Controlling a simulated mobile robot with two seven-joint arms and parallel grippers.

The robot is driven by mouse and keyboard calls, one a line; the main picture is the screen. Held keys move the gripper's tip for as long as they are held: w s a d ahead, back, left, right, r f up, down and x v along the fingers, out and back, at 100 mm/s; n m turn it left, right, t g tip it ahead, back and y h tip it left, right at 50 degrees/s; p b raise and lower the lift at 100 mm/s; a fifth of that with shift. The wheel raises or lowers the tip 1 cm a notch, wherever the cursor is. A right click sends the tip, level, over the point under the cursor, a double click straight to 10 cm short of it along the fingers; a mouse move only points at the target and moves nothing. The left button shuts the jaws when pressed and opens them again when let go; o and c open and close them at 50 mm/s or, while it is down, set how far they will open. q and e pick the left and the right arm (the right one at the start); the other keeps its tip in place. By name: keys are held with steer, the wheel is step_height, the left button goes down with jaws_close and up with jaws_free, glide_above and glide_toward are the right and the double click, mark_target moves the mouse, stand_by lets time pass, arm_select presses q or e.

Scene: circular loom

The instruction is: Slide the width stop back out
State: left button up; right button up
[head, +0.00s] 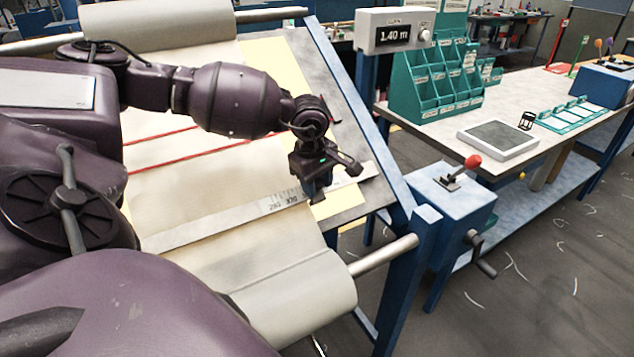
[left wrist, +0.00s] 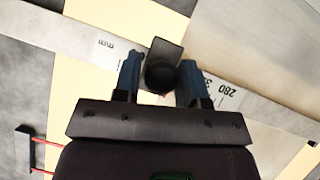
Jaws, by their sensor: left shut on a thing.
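The width stop (left wrist: 163,55) is a dark piece with a round knob and a flat plate, seated at the steel scale in the left wrist view. My left gripper (left wrist: 160,80) has its blue fingers on both sides of the knob and is shut on it. In the head view my left gripper (head: 316,188) points down over the scale (head: 215,225), just right of its printed numbers, and mostly hides the stop. The scale runs across the pale cloth (head: 220,178) to the right side of the loom's bed. My right gripper is not in view.
A blue frame rail (head: 358,110) borders the bed on the right. A control box (head: 452,196) with a red-knobbed lever and a crank stands beyond it. A display (head: 396,30) reads 1.40 m. A workbench (head: 440,120) with teal bins stands at the right.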

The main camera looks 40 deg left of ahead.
arm_select(q)
jaws_close()
steer(key=shift+w+d+f, duration=0.15)
steer(key=shift+w, duration=0.25)
steer(key=w+b, duration=0.1)
steer(key=w, duration=0.1)
steer(key=w+d+b, duration=0.1)
steer(key=w, duration=0.1)
steer(key=shift+w+d+f, duration=0.15)
steer(key=shift+w, duration=0.05)
steer(key=shift+w+d+b, duration=0.15)
steer(key=shift+w+b, duration=0.2)
steer(key=shift+b, duration=0.05)
steer(key=shift+r, duration=0.3)
steer(key=o, duration=0.9)
jaws_free()
steer(key=shift+w, duration=0.15)
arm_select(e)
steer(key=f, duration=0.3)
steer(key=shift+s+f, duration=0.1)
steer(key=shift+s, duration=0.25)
